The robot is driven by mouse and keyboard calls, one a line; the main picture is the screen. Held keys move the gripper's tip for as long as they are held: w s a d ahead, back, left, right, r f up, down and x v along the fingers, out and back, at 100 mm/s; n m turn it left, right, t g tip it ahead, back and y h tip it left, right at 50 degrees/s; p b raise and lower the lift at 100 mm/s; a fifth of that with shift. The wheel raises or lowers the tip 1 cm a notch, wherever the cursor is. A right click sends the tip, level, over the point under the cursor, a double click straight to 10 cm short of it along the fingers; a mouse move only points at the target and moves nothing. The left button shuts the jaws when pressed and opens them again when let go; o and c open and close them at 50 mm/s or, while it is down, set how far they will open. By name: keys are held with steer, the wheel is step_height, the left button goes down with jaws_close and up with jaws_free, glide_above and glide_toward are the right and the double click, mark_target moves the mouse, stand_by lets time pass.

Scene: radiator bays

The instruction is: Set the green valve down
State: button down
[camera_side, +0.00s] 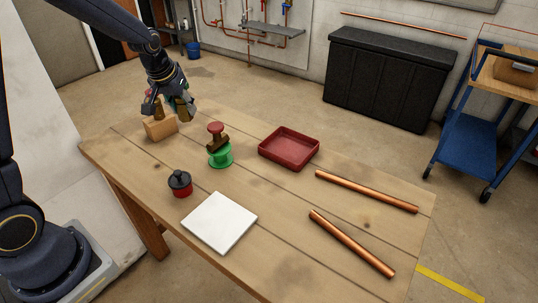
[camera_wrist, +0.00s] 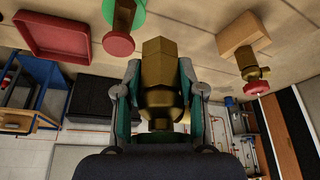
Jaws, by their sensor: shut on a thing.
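My gripper (camera_side: 172,102) is at the far left of the table, shut on a brass valve (camera_wrist: 157,75). In the wrist view its hexagonal body sits between the two fingers of my gripper (camera_wrist: 159,72). In the side view the held valve (camera_side: 184,108) is partly covered by the fingers, close to a wooden block (camera_side: 161,128). Another brass valve stands on that block, with a red handle (camera_wrist: 256,87) visible in the wrist view. A red-handled brass valve (camera_side: 217,141) sits on a green round stand (camera_side: 220,158).
A red tray (camera_side: 289,148) lies mid-table, and a white square plate (camera_side: 220,222) lies nearer the front. A small red pot with a black top (camera_side: 180,184) stands left of the plate. Two copper pipes (camera_side: 366,190) (camera_side: 350,243) lie at the right. Bare wood separates them.

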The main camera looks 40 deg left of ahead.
steer(key=s+d+m+h, duration=0.2)
steer(key=d+m, duration=0.4)
steer(key=d, duration=0.8)
steer(key=s+d+m+h, duration=0.25)
steer(key=d+m, duration=0.25)
steer(key=d, duration=0.9)
steer(key=s+d+m+g+h, duration=0.25)
steer(key=s+d+m, duration=0.65)
steer(key=s+d, duration=0.55)
steer(key=shift+g+y, duration=0.3)
steer(key=shift+g, duration=0.15)
steer(key=w+d+f, duration=0.3)
steer(key=f, duration=0.1)
steer(key=w+d+f, duration=0.3)
steer(key=f, duration=0.2)
steer(key=w+d+f, duration=0.2)
steer(key=w+f, duration=0.1)
steer(key=f, duration=0.1)
steer(key=shift+d+f, duration=0.25)
steer(key=shift+d, duration=0.15)
steer(key=shift+w+d+f, duration=0.2)
steer(key=shift+w+f, duration=0.05)
steer(key=shift+f, duration=0.15)
steer(key=shift+w+f, duration=0.1)
steer(key=shift+f, duration=1.5)
